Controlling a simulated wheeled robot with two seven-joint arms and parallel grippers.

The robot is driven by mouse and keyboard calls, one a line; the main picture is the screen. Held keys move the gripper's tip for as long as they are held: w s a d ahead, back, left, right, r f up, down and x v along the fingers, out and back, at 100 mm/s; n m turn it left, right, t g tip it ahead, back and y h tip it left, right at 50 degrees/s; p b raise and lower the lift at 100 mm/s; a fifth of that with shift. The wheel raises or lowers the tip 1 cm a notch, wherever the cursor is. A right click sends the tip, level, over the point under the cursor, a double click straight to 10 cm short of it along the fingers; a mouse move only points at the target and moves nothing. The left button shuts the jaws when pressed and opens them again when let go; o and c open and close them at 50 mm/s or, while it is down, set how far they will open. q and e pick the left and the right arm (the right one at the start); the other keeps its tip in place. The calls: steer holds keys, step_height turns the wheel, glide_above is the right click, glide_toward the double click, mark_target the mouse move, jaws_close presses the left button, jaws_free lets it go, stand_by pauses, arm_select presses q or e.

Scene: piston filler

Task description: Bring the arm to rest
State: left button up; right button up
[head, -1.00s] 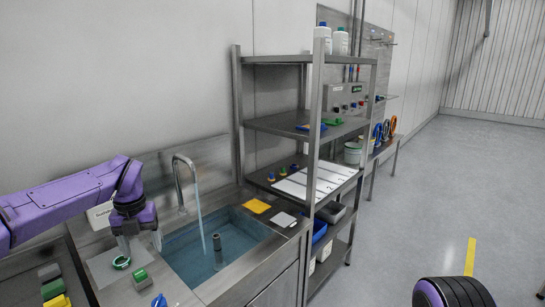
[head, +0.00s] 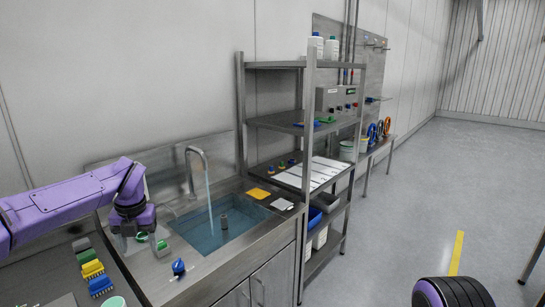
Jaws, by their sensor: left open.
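My left arm, purple and black, reaches in from the left. Its left gripper (head: 137,248) points down over the steel counter, left of the sink, with its fingers apart. A small green ring (head: 141,237) shows between the fingers; I cannot tell whether they touch it. A green block (head: 162,245) lies just right of the gripper. My right gripper is not in view; a black and purple part of my own body shows at the bottom right.
The sink (head: 205,234) has water running from its tap (head: 192,165). A blue-topped item (head: 178,268) stands at the counter's front. Coloured brushes (head: 93,268) lie at lower left. A steel shelf rack (head: 306,130) stands right of the sink. The floor (head: 400,220) at right is mostly clear.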

arm_select(q)
step_height(320, 180, down, 11)
steer(key=m+t+y+b, duration=0.1)
steer(key=m+t+y, duration=0.1)
steer(key=m+y, duration=0.45)
steer(key=s+d+f+m+t+b, duration=0.1)
steer(key=s+d+f+m, duration=0.15)
steer(key=f+m, duration=0.35)
steer(key=s+d+f+m+t+h+b, duration=0.1)
steer(key=s+f+m+t, duration=0.1)
steer(key=s+f+m, duration=0.35)
steer(key=s+d+f+m+t+b, duration=0.1)
steer(key=f+m+b, duration=0.15)
steer(key=f, duration=0.55)
steer(key=s+f+m+g+h+b, duration=0.1)
steer(key=s+f+m, duration=0.4)
steer(key=s, duration=0.9)
steer(key=s+f+m+g+h+b, duration=0.2)
steer(key=s+f+m, duration=0.4)
steer(key=s+f, duration=0.5)
steer(key=s+b, duration=0.1)
steer(key=s, duration=0.3)
steer(key=shift+s+a+g, duration=0.2)
steer(key=shift+a+g, duration=0.1)
steer(key=shift+g, duration=0.1)
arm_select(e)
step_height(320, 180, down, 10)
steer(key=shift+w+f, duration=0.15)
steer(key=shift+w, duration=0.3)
